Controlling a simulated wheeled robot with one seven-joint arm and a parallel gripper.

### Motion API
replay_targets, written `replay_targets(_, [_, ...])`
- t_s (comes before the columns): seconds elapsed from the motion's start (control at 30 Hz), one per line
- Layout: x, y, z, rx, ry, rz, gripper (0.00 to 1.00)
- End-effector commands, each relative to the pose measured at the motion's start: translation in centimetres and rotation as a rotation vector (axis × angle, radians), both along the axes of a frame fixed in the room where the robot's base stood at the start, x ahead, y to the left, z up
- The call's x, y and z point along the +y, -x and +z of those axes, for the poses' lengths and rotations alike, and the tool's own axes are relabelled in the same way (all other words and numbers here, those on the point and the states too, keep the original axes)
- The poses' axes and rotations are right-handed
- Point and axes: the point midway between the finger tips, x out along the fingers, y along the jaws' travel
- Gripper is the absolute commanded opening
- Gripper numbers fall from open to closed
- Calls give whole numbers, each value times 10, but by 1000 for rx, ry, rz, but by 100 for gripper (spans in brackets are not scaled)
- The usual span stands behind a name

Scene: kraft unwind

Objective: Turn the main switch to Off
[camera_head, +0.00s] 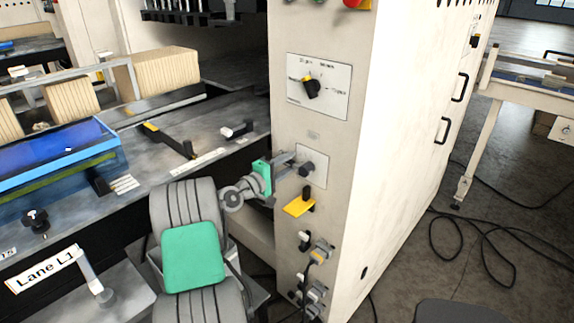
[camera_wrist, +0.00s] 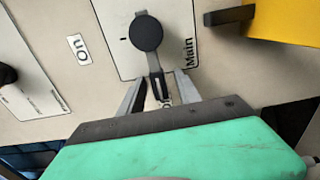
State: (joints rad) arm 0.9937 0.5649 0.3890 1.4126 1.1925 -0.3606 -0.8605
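The main switch (camera_head: 307,169) is a dark round knob with a grey lever on a pale plate on the cabinet front. In the wrist view the knob (camera_wrist: 147,33) sits on a plate marked "Main" and "I". Its lever points down the picture toward my gripper (camera_wrist: 159,78).
A yellow plate with a dark knob (camera_head: 299,207) juts out just below the switch. A rotary selector (camera_head: 311,88) is above. Plugs and cables (camera_head: 320,250) are lower on the cabinet. The machine bed (camera_head: 226,110) lies left; cables lie on the floor at right.

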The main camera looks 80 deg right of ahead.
Motion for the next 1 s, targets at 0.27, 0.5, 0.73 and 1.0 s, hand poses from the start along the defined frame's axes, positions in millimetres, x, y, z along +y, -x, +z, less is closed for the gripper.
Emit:
replay_targets(0.27, [20,-12,-1,0,-1,4,40])
replay_targets(0.5, [61,-33,-1,1,-1,3,40])
replay_targets(0.73, [70,-37,0,0,0,-1,40])
replay_targets(1.0, [69,-37,2,0,0,0,40])
